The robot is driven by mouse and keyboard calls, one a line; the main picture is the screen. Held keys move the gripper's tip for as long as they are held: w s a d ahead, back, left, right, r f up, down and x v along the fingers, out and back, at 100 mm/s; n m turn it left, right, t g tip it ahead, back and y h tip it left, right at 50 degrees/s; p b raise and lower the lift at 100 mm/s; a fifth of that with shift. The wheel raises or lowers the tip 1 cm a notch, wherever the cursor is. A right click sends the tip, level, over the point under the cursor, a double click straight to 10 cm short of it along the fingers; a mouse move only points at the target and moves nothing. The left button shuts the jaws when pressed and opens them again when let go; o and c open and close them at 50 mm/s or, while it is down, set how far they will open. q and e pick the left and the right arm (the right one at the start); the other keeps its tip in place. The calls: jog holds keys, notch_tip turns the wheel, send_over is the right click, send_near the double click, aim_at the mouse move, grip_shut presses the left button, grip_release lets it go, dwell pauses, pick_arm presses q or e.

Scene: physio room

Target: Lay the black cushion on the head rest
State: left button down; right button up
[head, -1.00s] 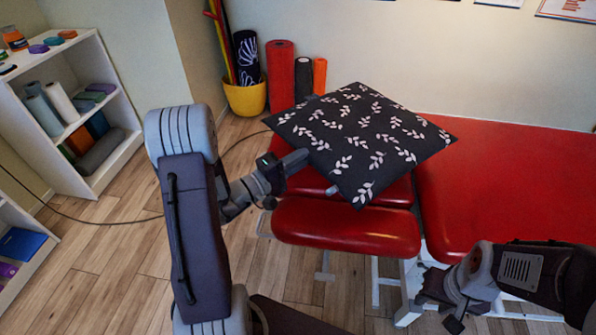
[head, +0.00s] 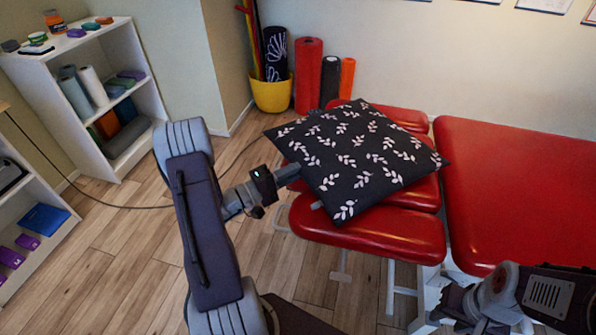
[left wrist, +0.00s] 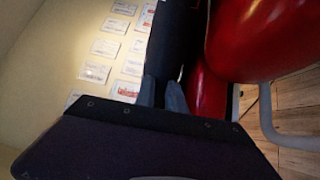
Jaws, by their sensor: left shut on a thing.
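The black cushion (head: 362,160) with pale leaf sprigs is over the red head rest (head: 370,232) at the left end of the treatment table, hiding much of it. I cannot tell whether it touches the pads. My left gripper (head: 296,173) is shut on the cushion's left side. In the left wrist view, the dark cushion (left wrist: 168,45) runs up from between the left gripper's fingers (left wrist: 161,95), beside red padding. My right gripper (head: 445,322) is low at the right, below the table edge, partly cut off; its jaw opening is unclear.
The red main table pad (head: 525,190) lies right of the head rest, across a gap. A yellow bucket (head: 271,94) and rolled mats (head: 307,75) stand behind against the wall. White shelves (head: 100,90) stand at the left. Wooden floor (head: 130,240) is clear between.

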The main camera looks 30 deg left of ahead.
pick_arm(q)
jog(key=shift+f+b, duration=0.45)
jog(key=shift+b, duration=0.1)
jog(key=c, duration=1.7)
grip_release()
jog(key=shift+s+r+p, duration=0.1)
jog(key=shift+r+p, duration=0.6)
jog(key=shift+p, duration=0.1)
jog(key=v, duration=1.2)
jog(key=shift+f, duration=0.3)
